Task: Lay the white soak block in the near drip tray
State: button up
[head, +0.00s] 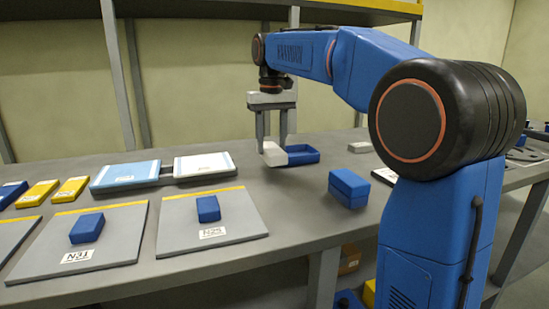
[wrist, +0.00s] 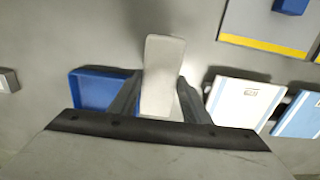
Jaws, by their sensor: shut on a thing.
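My gripper (head: 274,143) points down over the bench and is shut on the white block (head: 273,155). In the wrist view the block (wrist: 163,62) sticks out between the two fingers (wrist: 158,95). A blue open tray (head: 305,156) is just right of the block in the head view, and the block hides its left end. In the wrist view the tray (wrist: 88,75) lies left of the block, partly behind a finger. The block appears beside the tray rather than over it. I cannot tell its height above the bench. Only one open tray shows clearly.
A blue box (head: 348,187) stands at the bench's front, right of the gripper. A small pale block (head: 360,147) lies behind it. White (head: 205,165) and light-blue (head: 125,175) panels lie left. Grey plates (head: 240,232) bear blue blocks (head: 208,208). Bench between is bare.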

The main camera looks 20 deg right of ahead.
aim_at(271, 148)
jog(key=shift+f, duration=2.25)
jog(key=shift+f, duration=0.15)
jog(key=o, duration=1.1)
jog(key=shift+c, duration=0.2)
